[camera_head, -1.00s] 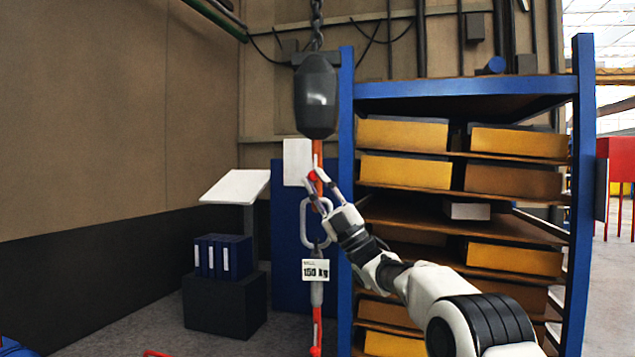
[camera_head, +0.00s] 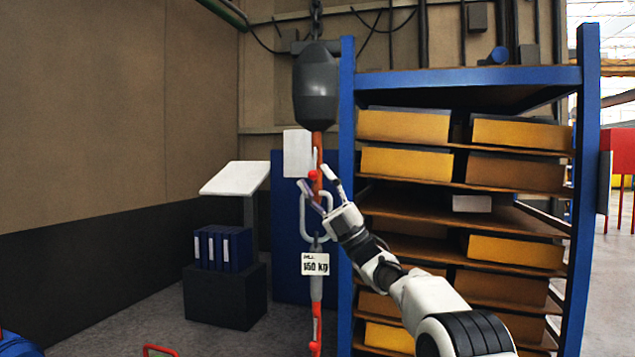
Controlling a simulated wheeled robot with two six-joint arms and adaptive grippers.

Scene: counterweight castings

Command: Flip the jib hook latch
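The jib hook (camera_head: 318,146) is an orange-brown shank hanging below a dark grey hook block (camera_head: 316,90). A small red knob (camera_head: 313,176), apparently part of the latch, sits on its lower part. A pale oblong link (camera_head: 307,232) hangs at the hook, with a tag reading 150 kg (camera_head: 315,264) below it. My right gripper (camera_head: 314,177) reaches up from the lower right. Its fingers are spread, one on each side of the red knob and lower hook in the picture; contact cannot be told. The hook's lower end is partly hidden by the fingers. My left gripper is out of view.
A blue-framed rack (camera_head: 347,130) with yellow and brown boxes stands close to the right of the hook. A sloped white board (camera_head: 235,178) and blue binders on a dark box (camera_head: 225,297) stand to the left.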

